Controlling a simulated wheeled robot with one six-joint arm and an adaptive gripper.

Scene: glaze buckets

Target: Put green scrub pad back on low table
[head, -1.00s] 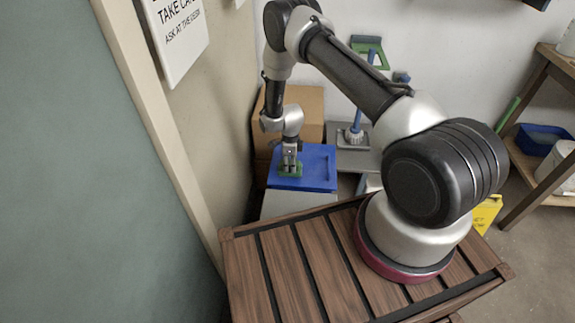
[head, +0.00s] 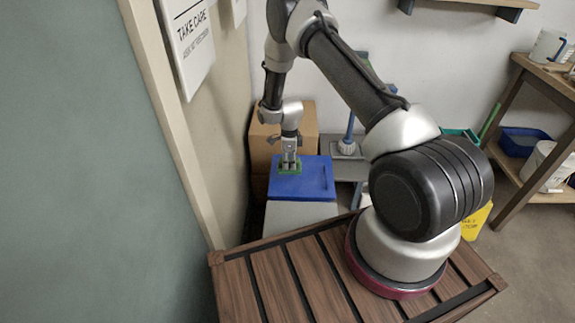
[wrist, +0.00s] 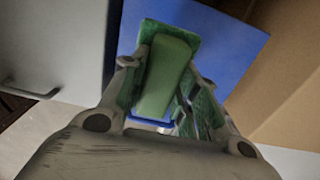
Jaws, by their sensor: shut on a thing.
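The green scrub pad (head: 289,170) is between the fingers of my gripper (head: 289,161). It also shows in the wrist view (wrist: 165,78), with a finger on each side. My gripper is shut on it and points down over a blue top (head: 312,178) on a pale cabinet. I cannot tell whether the pad touches the blue top or is just above it. A low grey table (head: 352,170) stands right of the blue top, partly hidden by my arm. Which of these surfaces the task calls the low table is not clear from the pictures.
A cardboard box (head: 312,120) stands behind the blue top. A blue-handled brush (head: 347,145) stands on the grey surface. A slatted wooden top (head: 270,285) lies in front, beneath my arm base. A wooden shelf (head: 515,195) with tubs is at right; the wall is close at left.

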